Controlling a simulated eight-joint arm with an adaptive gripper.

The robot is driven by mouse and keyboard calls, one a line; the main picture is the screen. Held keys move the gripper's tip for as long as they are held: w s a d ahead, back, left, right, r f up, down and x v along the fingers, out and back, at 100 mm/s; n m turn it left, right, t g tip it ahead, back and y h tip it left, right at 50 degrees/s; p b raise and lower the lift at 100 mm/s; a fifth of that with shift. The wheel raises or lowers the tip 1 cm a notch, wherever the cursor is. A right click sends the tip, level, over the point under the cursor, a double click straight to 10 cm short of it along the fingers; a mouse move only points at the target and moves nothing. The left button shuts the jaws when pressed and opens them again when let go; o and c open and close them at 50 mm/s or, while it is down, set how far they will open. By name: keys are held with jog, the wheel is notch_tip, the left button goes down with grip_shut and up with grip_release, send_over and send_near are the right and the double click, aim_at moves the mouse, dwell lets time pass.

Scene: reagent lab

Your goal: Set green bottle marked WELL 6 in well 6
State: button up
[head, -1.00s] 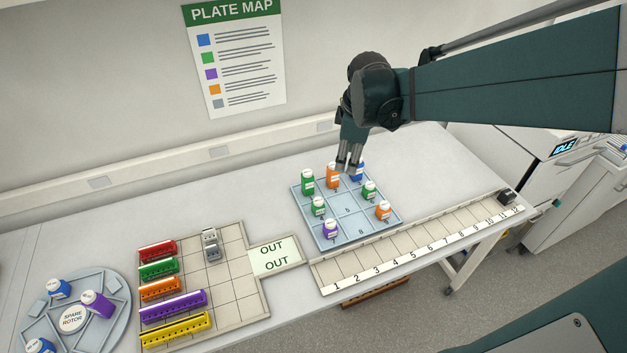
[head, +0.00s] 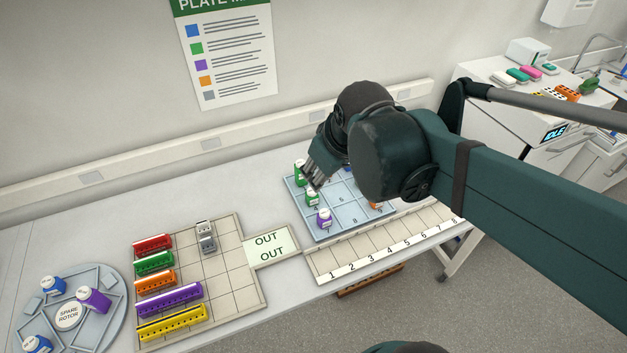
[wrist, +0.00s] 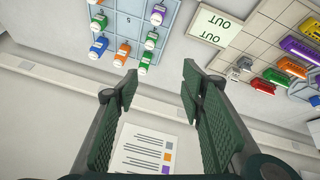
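The pale blue plate (head: 331,232) holds several bottles in a grid of wells. One green bottle (head: 300,175) stands in its back left corner and another green bottle (head: 312,198) is in front of it; they also show in the wrist view (wrist: 145,62). A third green bottle (wrist: 97,22) stands on the plate's far side. The labels are too small to read, so I cannot tell which says WELL 6. The middle well (head: 341,198) is empty; its number is hard to read. My gripper (head: 312,180) is open and empty, apart from the bottles, tilted above the plate's left side.
A purple bottle (head: 324,219) stands at the plate's front left; blue (wrist: 98,47) and orange (wrist: 122,55) bottles stand along its back row. Left are an OUT pad (head: 269,247), a rack board (head: 228,290) and the spare rotor (head: 68,316). A numbered strip (head: 385,246) runs in front.

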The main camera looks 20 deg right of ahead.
jog(key=s+a+m+t, duration=0.1)
jog(key=s+a+m, duration=0.2)
jog(key=s, duration=0.2)
jog(key=shift+s+a+f+y, duration=0.15)
jog(key=shift+a+f+y, duration=0.05)
jog(key=shift+a+y, duration=0.1)
jog(key=shift+f, duration=0.1)
